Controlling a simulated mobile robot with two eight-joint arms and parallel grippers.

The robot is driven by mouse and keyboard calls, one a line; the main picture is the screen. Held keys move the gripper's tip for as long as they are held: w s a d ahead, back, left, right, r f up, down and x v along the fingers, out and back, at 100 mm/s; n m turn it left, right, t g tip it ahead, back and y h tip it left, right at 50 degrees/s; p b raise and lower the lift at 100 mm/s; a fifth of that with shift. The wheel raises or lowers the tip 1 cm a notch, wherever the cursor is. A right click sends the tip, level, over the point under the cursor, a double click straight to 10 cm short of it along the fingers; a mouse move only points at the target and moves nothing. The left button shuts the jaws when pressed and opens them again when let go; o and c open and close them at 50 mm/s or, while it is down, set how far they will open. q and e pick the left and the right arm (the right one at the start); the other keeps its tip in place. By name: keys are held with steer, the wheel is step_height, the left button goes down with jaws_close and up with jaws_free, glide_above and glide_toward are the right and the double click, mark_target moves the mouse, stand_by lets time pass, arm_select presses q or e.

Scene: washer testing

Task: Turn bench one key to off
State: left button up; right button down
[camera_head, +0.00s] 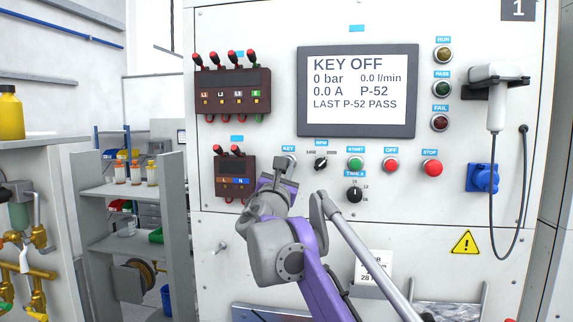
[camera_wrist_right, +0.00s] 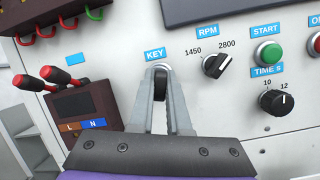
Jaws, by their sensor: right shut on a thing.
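The bench one panel (camera_head: 280,130) fills the middle of the head view, with a "1" at its top right. Its screen (camera_head: 357,90) reads KEY OFF, 0 bar, 0.0 l/min, 0.0 A. My right gripper (camera_head: 284,170) reaches up to the key switch under the KEY label (camera_head: 288,148). In the right wrist view its two fingers (camera_wrist_right: 161,78) are shut on the key (camera_wrist_right: 160,72), a dark piece between the fingertips. The fingers hide most of the key, so its angle is hard to read. My left gripper is not in view.
Right of the key are the RPM knob (camera_head: 321,164), green START button (camera_head: 356,164), OFF button (camera_head: 391,165), STOP button (camera_head: 432,168) and TIME knob (camera_head: 355,194). The L/N terminal block (camera_head: 235,178) sits close on the left.

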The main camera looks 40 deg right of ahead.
steer(key=n+t+y, duration=0.1)
steer(key=n, duration=0.2)
steer(key=shift+s+r, duration=0.15)
steer(key=shift+n+t+y, duration=0.3)
steer(key=shift+n, duration=0.6)
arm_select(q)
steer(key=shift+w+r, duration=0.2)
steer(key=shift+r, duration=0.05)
arm_select(e)
steer(key=c, duration=0.8)
jaws_free()
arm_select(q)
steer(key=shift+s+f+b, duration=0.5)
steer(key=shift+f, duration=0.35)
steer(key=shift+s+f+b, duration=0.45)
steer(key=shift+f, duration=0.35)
arm_select(e)
steer(key=v, duration=1)
steer(key=shift+a, duration=0.35)
steer(key=shift+s+f, duration=0.15)
steer(key=shift+f, duration=0.1)
